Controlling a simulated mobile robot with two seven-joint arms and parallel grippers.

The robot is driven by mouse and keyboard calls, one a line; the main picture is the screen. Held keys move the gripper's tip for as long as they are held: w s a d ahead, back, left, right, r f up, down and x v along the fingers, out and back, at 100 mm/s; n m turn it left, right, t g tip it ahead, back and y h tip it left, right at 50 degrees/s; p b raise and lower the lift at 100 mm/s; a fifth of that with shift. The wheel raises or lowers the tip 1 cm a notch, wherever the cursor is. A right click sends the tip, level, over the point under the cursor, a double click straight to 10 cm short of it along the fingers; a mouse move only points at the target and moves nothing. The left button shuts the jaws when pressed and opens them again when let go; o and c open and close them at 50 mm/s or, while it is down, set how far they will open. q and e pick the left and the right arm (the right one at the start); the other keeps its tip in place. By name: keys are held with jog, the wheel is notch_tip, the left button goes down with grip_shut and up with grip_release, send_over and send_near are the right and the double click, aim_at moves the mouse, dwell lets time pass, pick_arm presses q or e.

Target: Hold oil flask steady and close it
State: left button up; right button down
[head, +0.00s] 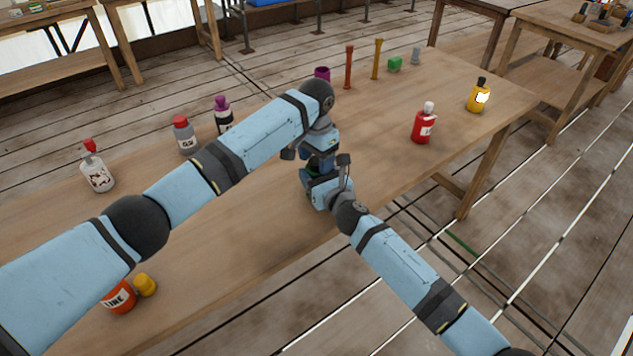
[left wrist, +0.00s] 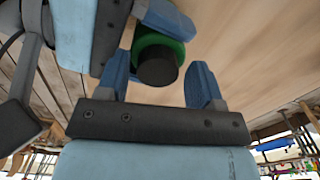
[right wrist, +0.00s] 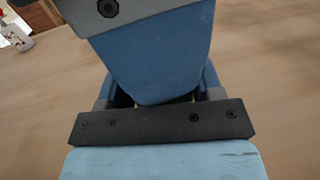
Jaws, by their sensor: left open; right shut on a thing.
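The flask with a green body (left wrist: 174,47) and black top (left wrist: 158,69) shows in the left wrist view. In the head view only a sliver of green shows between my grippers. My right gripper (head: 322,186) is shut on the flask's body, low over the table near its front edge. My left gripper (head: 318,152) is just above, open, its fingers (left wrist: 163,88) on either side of the black top with gaps visible. In the right wrist view a blue finger of my left gripper covers most of the flask and my right fingertips. I cannot tell how tightly the top sits.
The wooden table (head: 270,215) holds a white bottle (head: 98,174), a grey bottle (head: 185,137), a purple-capped bottle (head: 223,117), a red bottle (head: 422,127) and a yellow bottle (head: 478,98). An orange bottle (head: 119,297) and yellow cap (head: 145,285) are at lower left. Slim posts (head: 377,60) stand behind.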

pick_arm(q)
notch_tip(320, 180, up, 12)
dwell(0.5)
pick_arm(e)
jog(key=shift+c, duration=0.9)
grip_release()
pick_arm(q)
jog(key=shift+r+p, duration=0.5)
pick_arm(e)
jog(key=v, duration=1.3)
jog(key=shift+s+d, duration=0.2)
jog(key=shift+s, duration=0.15)
